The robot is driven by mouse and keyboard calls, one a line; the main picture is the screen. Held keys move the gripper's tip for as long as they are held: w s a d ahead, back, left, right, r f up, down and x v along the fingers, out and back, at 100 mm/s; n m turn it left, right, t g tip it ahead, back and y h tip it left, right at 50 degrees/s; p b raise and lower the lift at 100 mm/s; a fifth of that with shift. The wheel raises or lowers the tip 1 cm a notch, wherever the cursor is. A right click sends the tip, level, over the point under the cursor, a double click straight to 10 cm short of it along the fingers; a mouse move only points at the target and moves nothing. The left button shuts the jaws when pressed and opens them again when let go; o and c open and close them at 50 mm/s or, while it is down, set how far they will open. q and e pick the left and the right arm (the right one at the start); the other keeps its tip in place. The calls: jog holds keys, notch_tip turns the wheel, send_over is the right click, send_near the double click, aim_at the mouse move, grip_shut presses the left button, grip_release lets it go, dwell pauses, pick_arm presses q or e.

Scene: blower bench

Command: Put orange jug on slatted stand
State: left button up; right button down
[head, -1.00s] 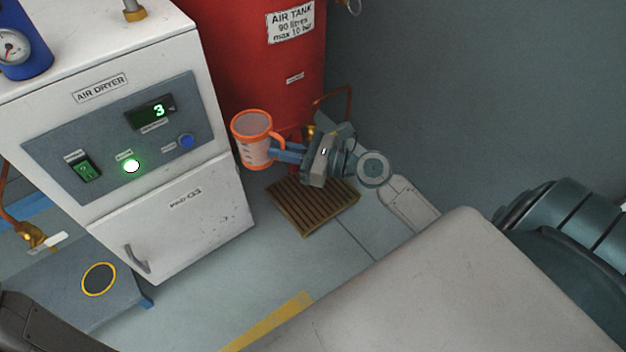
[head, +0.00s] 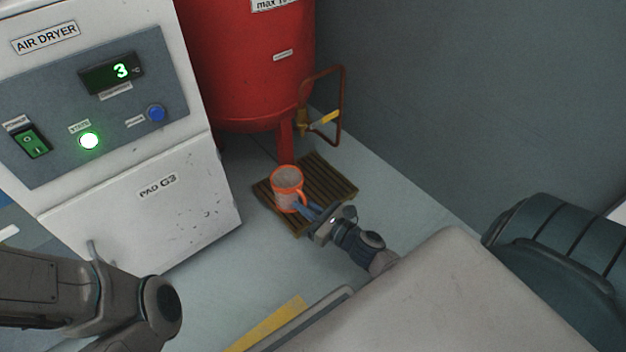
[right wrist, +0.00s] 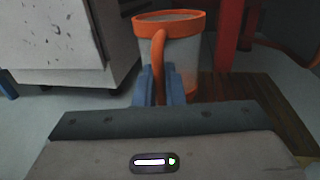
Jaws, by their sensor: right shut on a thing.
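The orange jug (head: 286,184), pale with an orange rim and handle, is upright at the slatted stand in the head view. My right gripper (head: 304,208) is shut on its handle from the lower right. In the right wrist view the jug (right wrist: 185,55) stands upright with its handle between the fingers (right wrist: 159,88). The brown slatted stand (head: 333,180) lies on the floor and also shows in the right wrist view (right wrist: 255,105). The jug overlaps the stand's left part; I cannot tell whether its base touches the slats. My left arm shows at lower left, but its gripper is out of frame.
The white air dryer (head: 150,220) stands left of the stand. The red air tank (head: 245,90) with its leg is just behind it, and a copper pipe (head: 342,105) with a yellow-handled valve is behind right. Open floor lies right of the stand.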

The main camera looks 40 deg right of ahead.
jog(key=w+d+b, duration=0.1)
jog(key=w+d, duration=0.1)
jog(key=d, duration=0.1)
jog(key=w+d+f+b, duration=0.1)
jog(key=w+d+b, duration=0.1)
jog(key=w+d, duration=0.1)
jog(key=w+d+b, duration=0.1)
jog(key=w+d, duration=0.2)
jog(key=d, duration=0.1)
jog(key=shift+f+b, duration=0.15)
jog(key=shift+b, duration=0.15)
notch_tip(320, 180, down, 4)
jog(key=b, duration=0.3)
jog(key=shift+w, duration=0.1)
jog(key=shift+r, duration=0.25)
jog(key=shift+f, duration=0.15)
jog(key=c, duration=1.5)
grip_release()
jog(key=shift+r, duration=0.2)
